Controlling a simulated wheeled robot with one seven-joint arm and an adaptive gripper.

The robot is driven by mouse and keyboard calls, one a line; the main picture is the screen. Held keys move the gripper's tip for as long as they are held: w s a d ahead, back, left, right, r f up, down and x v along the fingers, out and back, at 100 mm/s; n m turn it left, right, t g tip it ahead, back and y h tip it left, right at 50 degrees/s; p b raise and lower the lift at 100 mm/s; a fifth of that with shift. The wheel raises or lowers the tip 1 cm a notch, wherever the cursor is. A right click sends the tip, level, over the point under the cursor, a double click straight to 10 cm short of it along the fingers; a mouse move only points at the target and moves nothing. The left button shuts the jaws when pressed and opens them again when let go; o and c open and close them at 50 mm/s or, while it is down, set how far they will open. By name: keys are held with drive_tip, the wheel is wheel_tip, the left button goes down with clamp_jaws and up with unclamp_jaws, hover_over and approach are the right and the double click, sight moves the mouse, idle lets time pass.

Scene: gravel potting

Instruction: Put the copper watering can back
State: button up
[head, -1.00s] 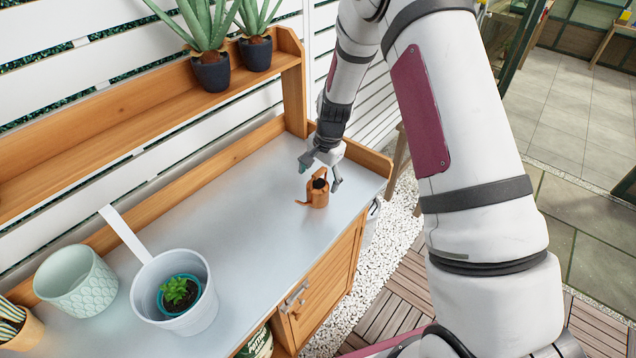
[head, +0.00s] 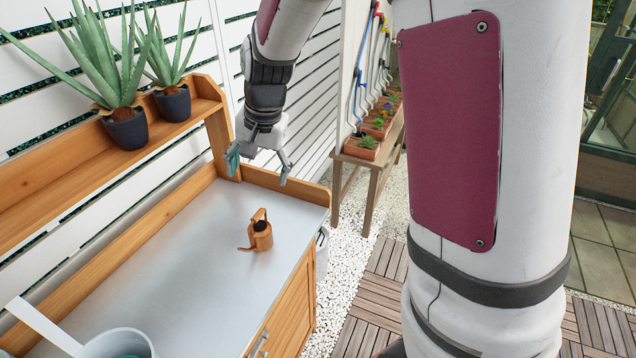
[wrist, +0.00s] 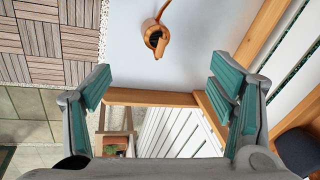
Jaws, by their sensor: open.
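The copper watering can (head: 260,236) stands upright on the grey bench top (head: 200,262), near its right end. Its spout points left in the head view. My gripper (head: 258,172) is open and empty, raised above the back right corner of the bench, apart from the can. In the wrist view the can (wrist: 155,38) shows at the top middle, beyond the open green-padded fingers (wrist: 165,88), with nothing between them.
Two potted aloes (head: 126,128) stand on the wooden shelf (head: 60,178) at the back left. A white container (head: 118,345) with a long handle is at the lower left. Wooden rims edge the bench. A planter stand (head: 372,160) is beyond it.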

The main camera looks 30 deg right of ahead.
drive_tip(key=s+r+n+t, duration=0.1)
drive_tip(key=s+r, duration=0.3)
drive_tip(key=s, duration=0.4)
drive_tip(key=s+r+n+t, duration=0.1)
drive_tip(key=s+r+n, duration=0.3)
drive_tip(key=s, duration=0.4)
drive_tip(key=s+r+n+t+h, duration=0.1)
drive_tip(key=s+r+n, duration=0.2)
drive_tip(key=s+r, duration=0.2)
drive_tip(key=s, duration=0.3)
drive_tip(key=shift+s+r, duration=0.2)
drive_tip(key=shift+s, duration=0.1)
